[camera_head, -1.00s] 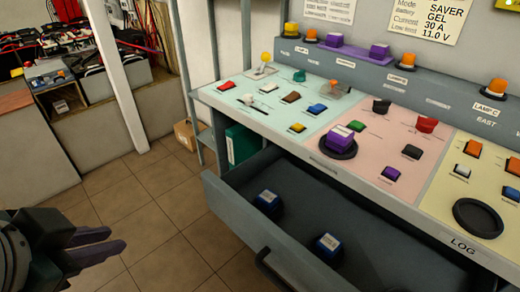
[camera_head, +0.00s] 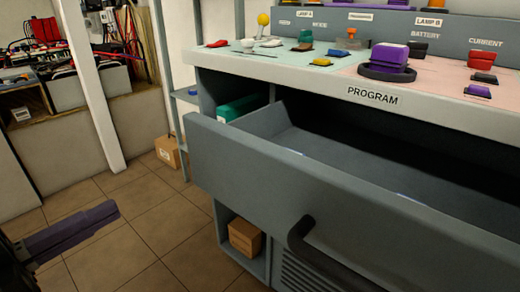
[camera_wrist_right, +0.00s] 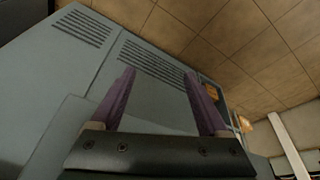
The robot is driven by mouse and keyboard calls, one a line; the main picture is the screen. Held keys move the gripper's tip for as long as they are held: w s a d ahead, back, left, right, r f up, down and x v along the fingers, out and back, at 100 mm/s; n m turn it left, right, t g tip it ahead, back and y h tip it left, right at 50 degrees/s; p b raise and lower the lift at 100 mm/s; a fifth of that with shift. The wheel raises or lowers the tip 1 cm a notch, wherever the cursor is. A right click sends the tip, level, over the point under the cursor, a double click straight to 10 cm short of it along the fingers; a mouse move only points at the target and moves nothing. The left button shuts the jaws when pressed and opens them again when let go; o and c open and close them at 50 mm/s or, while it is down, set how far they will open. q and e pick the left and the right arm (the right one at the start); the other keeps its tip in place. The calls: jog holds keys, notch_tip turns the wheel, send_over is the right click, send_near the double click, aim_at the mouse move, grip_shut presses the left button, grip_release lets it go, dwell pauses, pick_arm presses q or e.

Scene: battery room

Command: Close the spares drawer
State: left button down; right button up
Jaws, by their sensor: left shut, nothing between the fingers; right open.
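The spares drawer (camera_head: 330,205) is pulled out from under the console in the head view. Its grey front carries a dark bar handle (camera_head: 305,240). The inside looks dark, and its floor is largely hidden behind the front. My left gripper (camera_head: 115,210) is at the left edge of the head view, over the floor, shut and empty, apart from the drawer. My right gripper (camera_wrist_right: 160,73) shows in the right wrist view with purple fingers spread and nothing between them. It faces a grey cabinet with vent slots. It is not visible in the head view.
The console top (camera_head: 290,65) with buttons and knobs overhangs the drawer. A cardboard box (camera_head: 245,237) sits in a low shelf below it, and another box (camera_head: 167,151) stands on the floor behind. A white post (camera_head: 90,85) rises at left.

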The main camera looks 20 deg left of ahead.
aim_at(197, 165)
pick_arm(q)
jog(key=b+x, duration=0.1)
jog(key=x, duration=1.1)
jog(key=shift+w+d, duration=0.1)
jog(key=shift+w, duration=0.15)
pick_arm(e)
jog(key=shift+d+f, duration=0.1)
jog(key=shift+f, duration=0.45)
